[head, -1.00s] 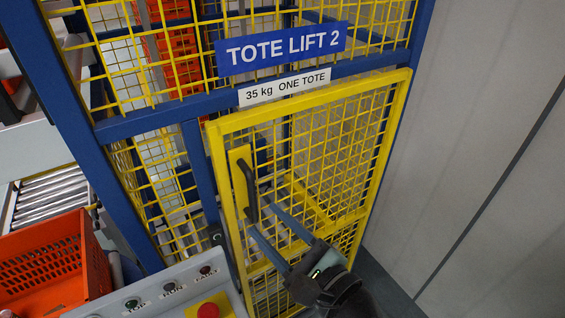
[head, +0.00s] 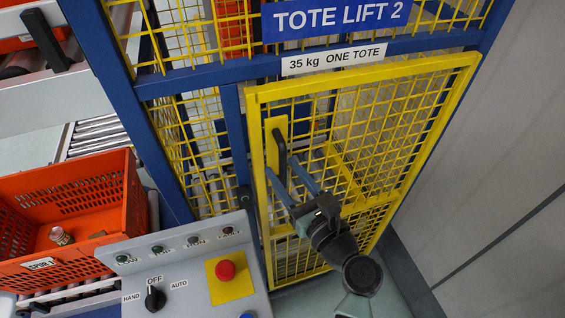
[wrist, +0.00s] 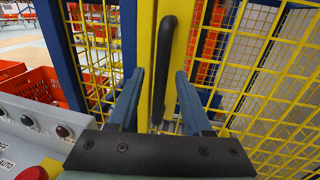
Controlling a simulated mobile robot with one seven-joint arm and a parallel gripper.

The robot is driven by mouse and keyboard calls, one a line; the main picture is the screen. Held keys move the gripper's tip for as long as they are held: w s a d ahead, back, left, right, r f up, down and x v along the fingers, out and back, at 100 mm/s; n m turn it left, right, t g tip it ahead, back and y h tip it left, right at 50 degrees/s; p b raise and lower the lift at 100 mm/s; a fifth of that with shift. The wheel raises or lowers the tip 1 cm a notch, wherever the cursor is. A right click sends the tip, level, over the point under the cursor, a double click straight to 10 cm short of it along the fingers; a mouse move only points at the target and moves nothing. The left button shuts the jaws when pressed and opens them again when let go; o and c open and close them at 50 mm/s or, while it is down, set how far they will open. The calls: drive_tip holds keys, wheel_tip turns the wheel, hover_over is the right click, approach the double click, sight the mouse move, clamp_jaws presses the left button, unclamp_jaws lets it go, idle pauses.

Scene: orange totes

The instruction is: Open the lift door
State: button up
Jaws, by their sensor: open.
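The lift door (head: 257,205) is a yellow mesh panel in the blue lift frame and looks shut. Its black upright bar handle (head: 281,150) sits on a yellow plate at the door's left edge. My gripper (head: 283,171) is open at the lower part of the handle. In the wrist view the handle (wrist: 164,60) stands upright between the two blue-grey fingers of my gripper (wrist: 160,75), with a gap on each side. The handle's lower end is partly hidden by the gripper in the head view.
A grey control panel (head: 195,275) with a red stop button (head: 226,270) stands left of the door, close to my gripper. An orange tote (head: 75,210) sits on rollers farther left. A grey wall (head: 500,190) is at right, with some floor before it.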

drive_tip(key=shift+w+a, duration=0.25)
drive_tip(key=shift+w, duration=0.4)
clamp_jaws()
idle(1.0)
